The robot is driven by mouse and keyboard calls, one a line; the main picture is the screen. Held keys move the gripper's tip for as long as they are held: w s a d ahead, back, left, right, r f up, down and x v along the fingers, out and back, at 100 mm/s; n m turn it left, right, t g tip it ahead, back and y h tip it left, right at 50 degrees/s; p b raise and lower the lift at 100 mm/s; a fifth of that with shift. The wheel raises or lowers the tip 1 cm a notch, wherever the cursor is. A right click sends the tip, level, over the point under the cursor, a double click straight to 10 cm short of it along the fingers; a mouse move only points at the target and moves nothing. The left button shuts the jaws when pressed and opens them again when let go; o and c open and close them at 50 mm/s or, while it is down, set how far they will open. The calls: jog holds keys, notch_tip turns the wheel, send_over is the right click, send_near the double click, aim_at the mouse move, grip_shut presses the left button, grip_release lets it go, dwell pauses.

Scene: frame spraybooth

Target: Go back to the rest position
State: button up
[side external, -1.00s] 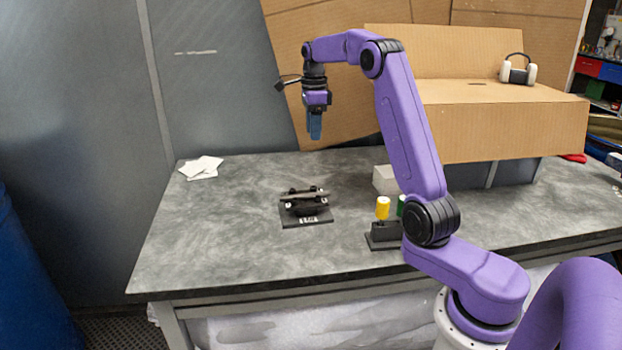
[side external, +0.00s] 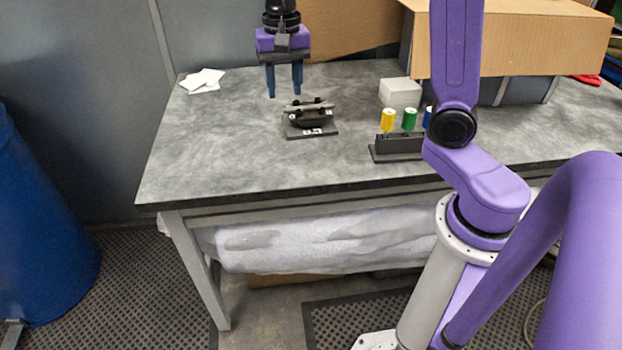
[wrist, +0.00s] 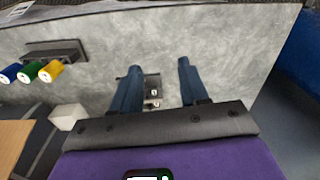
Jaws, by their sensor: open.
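My gripper (side external: 284,82) is open and empty, with its two blue fingers pointing down above the back part of the table. In the side view it hangs above and slightly left of a dark frame-like piece (side external: 309,106) on a black stand with a square base (side external: 318,132). In the wrist view my gripper (wrist: 158,68) shows its fingers spread apart, with the black stand (wrist: 152,88) between and below them, partly hidden by the fingers and gripper body. Nothing is held.
A black rack (side external: 398,148) holds yellow (side external: 388,120), green (side external: 409,119) and blue (side external: 427,117) capped tools. A pale grey block (side external: 400,92) and cardboard box (side external: 520,45) stand behind. White sheets (side external: 203,80) lie at the back left. The front-left table (side external: 210,160) is clear.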

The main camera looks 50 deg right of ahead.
jog(key=s+a+f+n, duration=0.1)
jog(key=s+f+n, duration=0.1)
jog(key=s+n, duration=0.8)
jog(key=s+a+f+n, duration=0.2)
jog(key=s+n, duration=0.8)
jog(key=s, duration=0.6)
jog(key=shift+s+f, duration=0.3)
jog(key=shift+f, duration=0.55)
